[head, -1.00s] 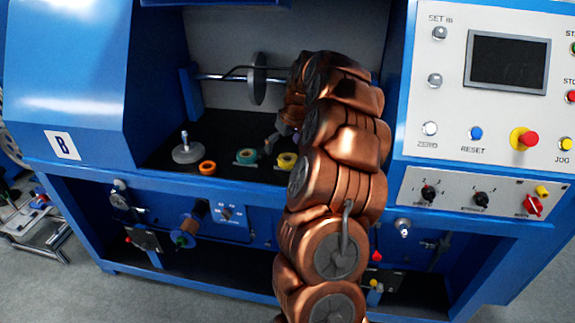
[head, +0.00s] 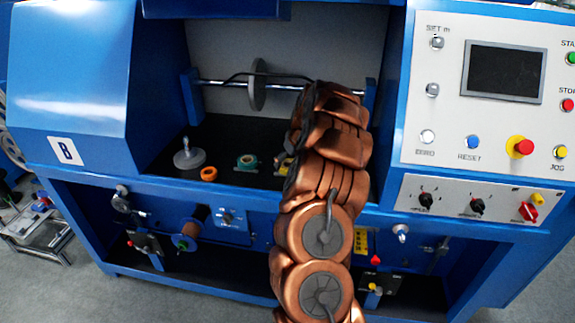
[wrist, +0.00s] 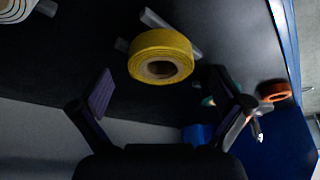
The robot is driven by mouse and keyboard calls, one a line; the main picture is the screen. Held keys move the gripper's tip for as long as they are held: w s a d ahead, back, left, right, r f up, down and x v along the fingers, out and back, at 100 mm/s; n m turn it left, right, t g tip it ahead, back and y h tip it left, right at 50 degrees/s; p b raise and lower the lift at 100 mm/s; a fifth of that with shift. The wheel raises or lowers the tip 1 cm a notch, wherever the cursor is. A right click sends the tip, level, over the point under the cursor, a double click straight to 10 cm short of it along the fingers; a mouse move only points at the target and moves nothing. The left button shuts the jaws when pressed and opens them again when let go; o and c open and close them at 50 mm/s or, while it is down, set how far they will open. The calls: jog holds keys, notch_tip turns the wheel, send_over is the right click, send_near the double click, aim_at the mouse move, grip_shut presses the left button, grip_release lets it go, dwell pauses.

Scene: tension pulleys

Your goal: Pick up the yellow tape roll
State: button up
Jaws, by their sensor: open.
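The yellow tape roll (wrist: 160,50) lies on the dark shelf, ahead of my gripper (wrist: 165,90) in the wrist view. Its round hole with a brown core faces the camera. My gripper is open, with one finger to each side below the roll in the picture. Nothing is between the fingers, and I see no contact with the roll. In the head view the yellow roll (head: 282,160) is mostly hidden behind my arm, as is my gripper.
A teal roll (head: 247,162) and an orange roll (head: 208,174) lie left of the yellow one, with a grey disc with a post (head: 189,156) farther left. A horizontal shaft with a grey wheel (head: 257,85) crosses above the shelf. A control panel (head: 485,100) stands right.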

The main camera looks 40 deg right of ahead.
jog(key=shift+w+f, duration=0.35)
jog(key=shift+f, duration=0.3)
jog(key=c, duration=1.2)
